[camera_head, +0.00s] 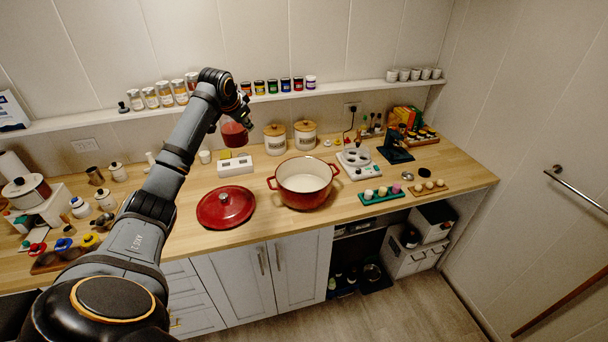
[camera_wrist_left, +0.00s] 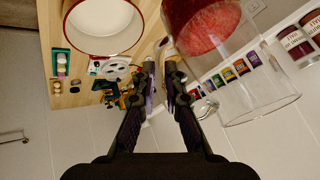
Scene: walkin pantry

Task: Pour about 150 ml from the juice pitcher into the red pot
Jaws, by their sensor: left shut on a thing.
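The juice pitcher (camera_head: 234,136) is clear with red juice inside; my arm partly hides it in the head view. It looks roughly upright, above the back of the counter, left of and behind the pot. In the left wrist view the pitcher (camera_wrist_left: 245,75) fills the upper right. My left gripper (camera_wrist_left: 165,75) is shut on its handle, which the fingers mostly hide. The red pot (camera_head: 303,192) stands open on the counter, with a pale interior and no red juice visible in it. It also shows in the left wrist view (camera_wrist_left: 140,38), apart from the pitcher. My right gripper is not in view.
A red lid (camera_head: 226,207) lies left of the pot. A white two-part device (camera_head: 235,166) and two lidded canisters (camera_head: 275,139) stand behind. A white appliance (camera_head: 355,162) and a green tray (camera_head: 381,196) are to the right. A wall shelf (camera_head: 345,88) with jars runs above.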

